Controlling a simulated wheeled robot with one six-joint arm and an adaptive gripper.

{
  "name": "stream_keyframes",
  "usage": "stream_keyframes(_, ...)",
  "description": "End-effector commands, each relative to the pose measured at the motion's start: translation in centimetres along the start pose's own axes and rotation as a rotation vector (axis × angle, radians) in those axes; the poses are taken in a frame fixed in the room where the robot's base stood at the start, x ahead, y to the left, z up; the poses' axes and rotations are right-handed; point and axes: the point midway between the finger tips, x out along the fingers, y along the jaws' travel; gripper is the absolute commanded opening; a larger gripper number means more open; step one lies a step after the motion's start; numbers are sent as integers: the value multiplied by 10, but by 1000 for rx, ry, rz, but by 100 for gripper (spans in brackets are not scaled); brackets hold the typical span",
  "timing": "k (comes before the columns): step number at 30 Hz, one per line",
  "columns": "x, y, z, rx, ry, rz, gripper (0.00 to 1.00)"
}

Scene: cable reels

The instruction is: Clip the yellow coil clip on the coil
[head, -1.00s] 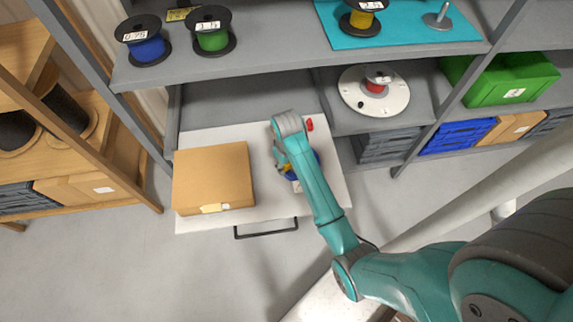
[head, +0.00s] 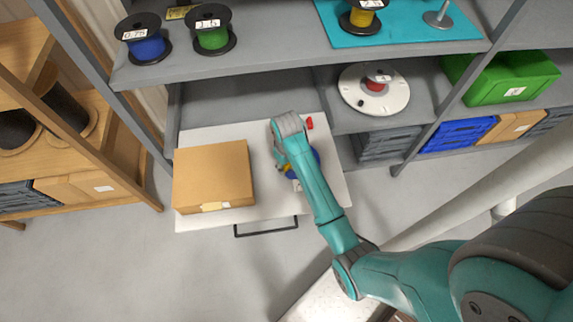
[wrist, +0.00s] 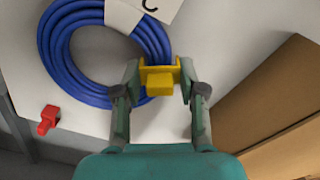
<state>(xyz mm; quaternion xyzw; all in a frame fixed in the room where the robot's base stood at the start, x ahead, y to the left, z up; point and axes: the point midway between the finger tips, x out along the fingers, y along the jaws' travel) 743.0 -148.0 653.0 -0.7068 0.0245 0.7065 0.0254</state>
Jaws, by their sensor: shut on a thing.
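My gripper (wrist: 160,92) is shut on the yellow coil clip (wrist: 159,78), with one finger on each side of it. The blue coil (wrist: 62,50) lies on the white pull-out board and carries a white tag (wrist: 150,8). In the head view my arm hides most of the coil (head: 316,160) and the clip (head: 286,167).
A red clip-like piece (wrist: 48,119) lies on the white board (head: 262,222) beside the coil; it also shows in the head view (head: 309,123). A cardboard box (head: 213,175) stands on the board's left. Shelves with reels (head: 374,86) are behind.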

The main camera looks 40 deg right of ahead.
Motion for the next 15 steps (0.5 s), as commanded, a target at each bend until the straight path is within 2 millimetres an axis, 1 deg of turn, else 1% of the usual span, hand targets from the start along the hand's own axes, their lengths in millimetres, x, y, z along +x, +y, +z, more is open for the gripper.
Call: stream_keyframes(15, 4, 0, 0, 0, -1, 0, 10)
